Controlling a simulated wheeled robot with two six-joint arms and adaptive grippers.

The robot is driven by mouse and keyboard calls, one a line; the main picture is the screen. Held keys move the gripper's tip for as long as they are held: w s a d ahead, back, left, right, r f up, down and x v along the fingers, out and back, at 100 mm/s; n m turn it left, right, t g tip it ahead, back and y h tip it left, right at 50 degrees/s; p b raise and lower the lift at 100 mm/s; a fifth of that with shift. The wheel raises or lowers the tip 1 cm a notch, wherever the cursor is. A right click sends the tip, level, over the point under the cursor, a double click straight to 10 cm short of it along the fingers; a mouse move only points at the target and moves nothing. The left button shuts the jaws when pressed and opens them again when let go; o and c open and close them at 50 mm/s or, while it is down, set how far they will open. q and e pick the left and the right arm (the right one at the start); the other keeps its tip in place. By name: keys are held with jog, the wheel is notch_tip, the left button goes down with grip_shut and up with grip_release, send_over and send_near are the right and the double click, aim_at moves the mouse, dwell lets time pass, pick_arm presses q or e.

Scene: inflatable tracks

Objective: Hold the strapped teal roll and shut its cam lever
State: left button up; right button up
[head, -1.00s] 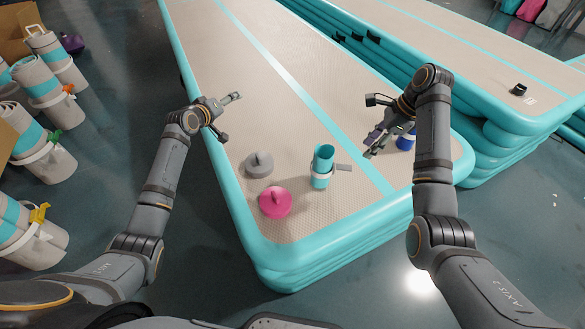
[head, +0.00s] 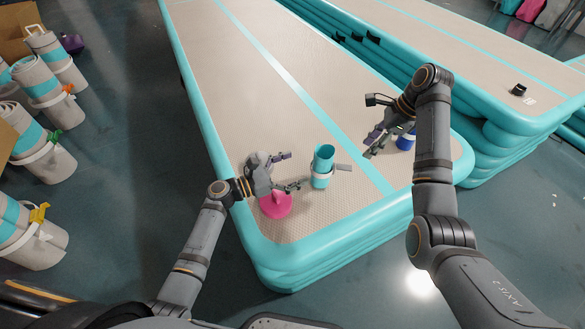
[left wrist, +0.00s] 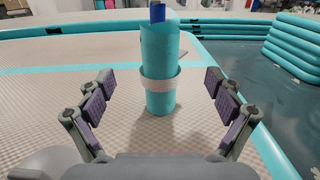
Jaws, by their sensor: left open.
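The teal roll (head: 322,160) stands upright on the beige track with a pale strap (head: 320,171) around it. A grey flap, apparently the cam lever (head: 343,167), sticks out on its right in the head view. My left gripper (head: 292,171) is open just left of the roll.
A pink disc with a knob (head: 276,207) lies below my left gripper. A grey one behind it is mostly hidden. The track's teal rim (head: 245,225) bounds it at left and front. Strapped rolls (head: 45,155) stand on the floor at far left.

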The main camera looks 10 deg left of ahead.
aim_at(324, 157)
pick_arm(q)
jog(key=x, duration=1)
jog(key=shift+c, duration=0.4)
jog(key=c, duration=1.5)
